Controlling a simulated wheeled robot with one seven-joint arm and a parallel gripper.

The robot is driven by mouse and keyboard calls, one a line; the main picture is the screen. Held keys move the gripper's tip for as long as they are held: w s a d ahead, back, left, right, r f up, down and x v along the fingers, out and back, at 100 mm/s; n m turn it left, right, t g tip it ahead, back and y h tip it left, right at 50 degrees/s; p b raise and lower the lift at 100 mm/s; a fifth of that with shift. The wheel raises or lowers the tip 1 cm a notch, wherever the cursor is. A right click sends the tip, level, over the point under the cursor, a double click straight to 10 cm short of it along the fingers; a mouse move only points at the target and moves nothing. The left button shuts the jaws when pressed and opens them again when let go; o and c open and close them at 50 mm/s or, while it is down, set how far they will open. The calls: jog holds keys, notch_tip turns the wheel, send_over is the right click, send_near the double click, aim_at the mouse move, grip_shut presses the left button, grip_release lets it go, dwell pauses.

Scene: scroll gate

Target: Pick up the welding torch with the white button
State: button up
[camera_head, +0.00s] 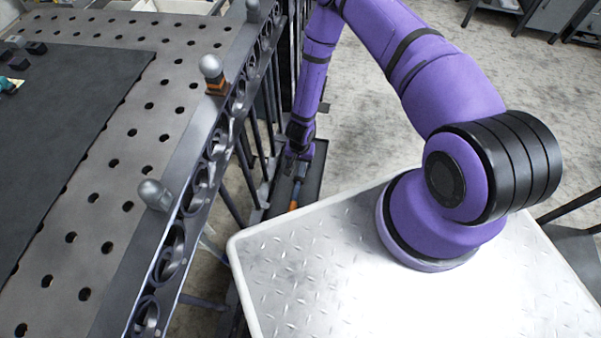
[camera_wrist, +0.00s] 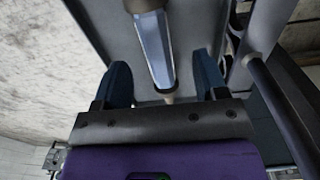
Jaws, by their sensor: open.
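A slim tool with a blue-grey faceted handle (camera_wrist: 153,48) and a dark collar lies in a grey tray. It may be a welding torch; no white button shows on it. In the head view a thin blue-and-orange tool (camera_head: 298,190) lies just below my gripper (camera_head: 298,157); the two look like the same tool. In the wrist view my gripper (camera_wrist: 162,66) is open, with one dark blue finger on each side of the handle. There is a gap between each finger and the handle. The tool's far end is out of the wrist frame.
A dark bar (camera_wrist: 285,105) runs close by at right in the wrist view. Open floor (camera_head: 352,115) lies right of the tray.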

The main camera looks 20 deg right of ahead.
aim_at(302, 167)
jog(key=shift+d+f, duration=0.15)
jog(key=shift+f, duration=1.2)
jog(key=shift+d+f, duration=0.15)
jog(key=shift+f, duration=1.2)
jog(key=shift+c, duration=0.2)
jog(key=c, duration=1)
